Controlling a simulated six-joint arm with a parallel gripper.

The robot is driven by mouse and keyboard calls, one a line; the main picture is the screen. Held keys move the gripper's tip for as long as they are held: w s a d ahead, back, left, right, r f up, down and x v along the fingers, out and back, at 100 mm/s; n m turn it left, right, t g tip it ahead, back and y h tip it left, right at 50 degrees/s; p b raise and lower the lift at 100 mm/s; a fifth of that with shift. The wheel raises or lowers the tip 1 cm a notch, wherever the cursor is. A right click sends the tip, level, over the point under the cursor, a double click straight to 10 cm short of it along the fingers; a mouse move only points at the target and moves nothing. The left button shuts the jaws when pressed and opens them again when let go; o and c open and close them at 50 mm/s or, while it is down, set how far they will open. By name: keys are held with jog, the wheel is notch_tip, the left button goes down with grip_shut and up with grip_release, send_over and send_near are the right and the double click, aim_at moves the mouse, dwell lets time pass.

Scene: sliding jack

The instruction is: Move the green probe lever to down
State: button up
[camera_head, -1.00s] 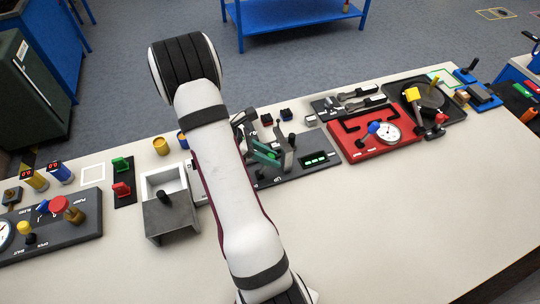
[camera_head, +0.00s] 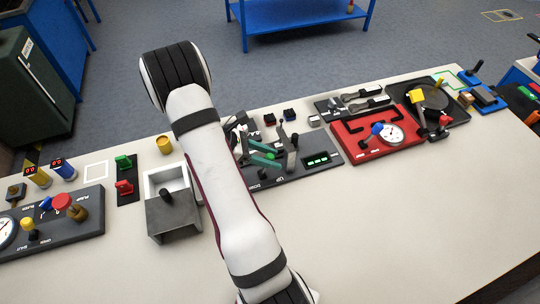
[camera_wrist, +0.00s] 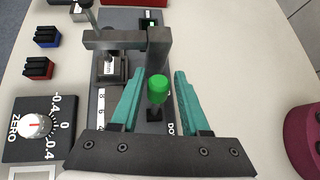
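The green probe lever's round green knob (camera_wrist: 158,88) stands on a short black stem in the wrist view. It rises from a dark grey panel (camera_wrist: 122,18) with a partly covered label starting "DO" beside the stem. My gripper (camera_wrist: 158,76) is open, with one teal finger on each side of the knob and visible gaps between. In the head view my gripper (camera_head: 264,151) is low over the same panel (camera_head: 318,174), which carries "DOWN" and "UP" labels at its front edge. My arm hides the panel's left part there.
A grey bracket-like jack (camera_wrist: 125,40) stands just beyond the fingers. A white-and-red zero dial (camera_wrist: 36,126) lies left. A red panel with a gauge (camera_head: 352,151) is to the right, and a grey box (camera_head: 174,219) to the left. The bench front is clear.

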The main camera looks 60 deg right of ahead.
jog(key=shift+o, duration=0.8)
jog(key=shift+w, duration=0.1)
jog(key=v, duration=1.5)
jog(key=shift+w+a+r, duration=0.15)
jog(key=shift+w+r, duration=0.05)
jog(key=shift+w, duration=0.05)
